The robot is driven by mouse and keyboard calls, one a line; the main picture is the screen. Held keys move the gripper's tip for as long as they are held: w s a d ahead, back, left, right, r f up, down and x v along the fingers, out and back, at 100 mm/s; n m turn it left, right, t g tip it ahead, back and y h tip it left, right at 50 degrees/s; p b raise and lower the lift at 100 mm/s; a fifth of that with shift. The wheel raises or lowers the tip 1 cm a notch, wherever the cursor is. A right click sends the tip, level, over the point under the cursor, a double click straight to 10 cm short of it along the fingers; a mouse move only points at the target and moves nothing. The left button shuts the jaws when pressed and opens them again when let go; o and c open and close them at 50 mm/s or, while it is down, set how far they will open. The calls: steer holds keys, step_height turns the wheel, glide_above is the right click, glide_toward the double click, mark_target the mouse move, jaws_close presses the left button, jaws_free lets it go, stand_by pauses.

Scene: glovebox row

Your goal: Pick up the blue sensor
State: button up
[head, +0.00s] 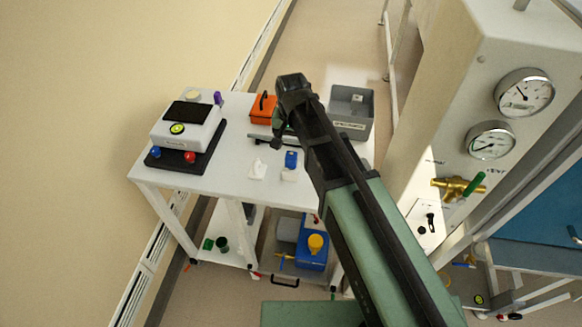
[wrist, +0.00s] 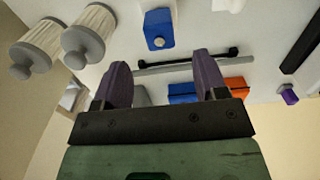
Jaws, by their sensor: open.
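The blue sensor (head: 291,158) is a small blue block on the white table, close to the left of my arm in the head view. In the wrist view a blue block with a pale top and a round silver knob (wrist: 158,28) matches it, above and beyond my fingertips. My gripper (wrist: 162,65) is open, its two purple fingers apart with nothing held between them. The sensor is outside the fingers and not touched. My arm hides most of the gripper in the head view.
Two ribbed cylinders with grey caps (wrist: 88,38) stand left in the wrist view. A dark bar (head: 267,139), a white piece (head: 257,170), an orange case (head: 263,109), a grey bin (head: 351,108) and a scale-like device (head: 187,124) share the table (head: 228,180).

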mark_target(291, 155)
steer(key=f+b, duration=0.3)
steer(key=f, duration=0.1)
steer(key=f+b, duration=0.4)
steer(key=shift+s+f, duration=0.2)
steer(key=shift+f, duration=0.2)
steer(key=shift+r, duration=0.25)
steer(key=c, duration=1.1)
steer(key=shift+r, duration=0.1)
